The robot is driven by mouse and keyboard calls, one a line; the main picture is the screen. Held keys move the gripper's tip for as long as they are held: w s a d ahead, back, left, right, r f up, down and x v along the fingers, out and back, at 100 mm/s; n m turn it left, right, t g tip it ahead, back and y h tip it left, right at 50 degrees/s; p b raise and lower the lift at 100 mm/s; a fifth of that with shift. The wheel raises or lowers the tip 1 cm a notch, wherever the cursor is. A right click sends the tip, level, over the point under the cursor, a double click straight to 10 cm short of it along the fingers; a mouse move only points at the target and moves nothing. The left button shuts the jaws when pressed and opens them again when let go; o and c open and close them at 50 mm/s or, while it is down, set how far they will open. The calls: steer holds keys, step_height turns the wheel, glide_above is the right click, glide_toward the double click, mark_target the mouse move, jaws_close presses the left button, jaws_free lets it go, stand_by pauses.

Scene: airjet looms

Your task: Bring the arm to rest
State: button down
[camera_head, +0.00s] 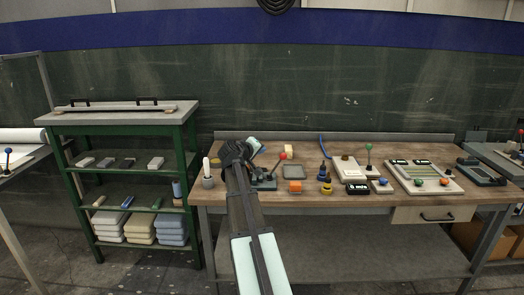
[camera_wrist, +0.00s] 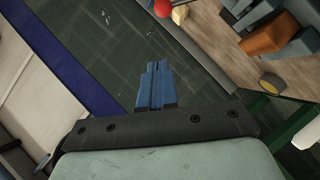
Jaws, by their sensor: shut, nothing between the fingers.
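My arm reaches up from the bottom of the head view over the left part of the wooden workbench (camera_head: 380,188). My gripper (camera_head: 257,147) is at its far end, small and partly hidden behind the wrist. In the wrist view the blue fingers of my gripper (camera_wrist: 155,68) are together, with nothing between them. They stand against the dark green wall (camera_wrist: 110,48), apart from any object.
A red-knobbed lever (camera_head: 282,157) stands just right of my gripper. A white bottle in a grey cup (camera_head: 207,181) is to the left. A green shelf (camera_head: 122,130) stands further left.

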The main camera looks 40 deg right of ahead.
steer(key=shift+s, duration=0.1)
stand_by(0.5)
steer(key=s+a+f+g+y, duration=0.1)
steer(key=s+a+f+y, duration=0.3)
steer(key=a+f, duration=0.75)
steer(key=s+a+f+m+g+y, duration=0.15)
steer(key=s+a+f+y, duration=0.4)
steer(key=f, duration=1.15)
steer(key=s+a+f+g+y, duration=0.1)
steer(key=s+a+f+y, duration=0.15)
steer(key=a+f, duration=1)
steer(key=s+a+f+n+g, duration=0.1)
steer(key=s+a+f+g, duration=0.1)
steer(key=s+a+f, duration=0.5)
steer(key=s+a+f+n+g+y, duration=0.1)
steer(key=s+a+f+n+g, duration=0.1)
steer(key=s+a+f, duration=0.5)
steer(key=s+a+f+n+g, duration=0.1)
steer(key=s+a+f+g, duration=0.2)
steer(key=s+a+f, duration=0.5)
steer(key=s+f, duration=0.2)
steer(key=s, duration=0.7)
steer(key=shift+f+y, duration=0.3)
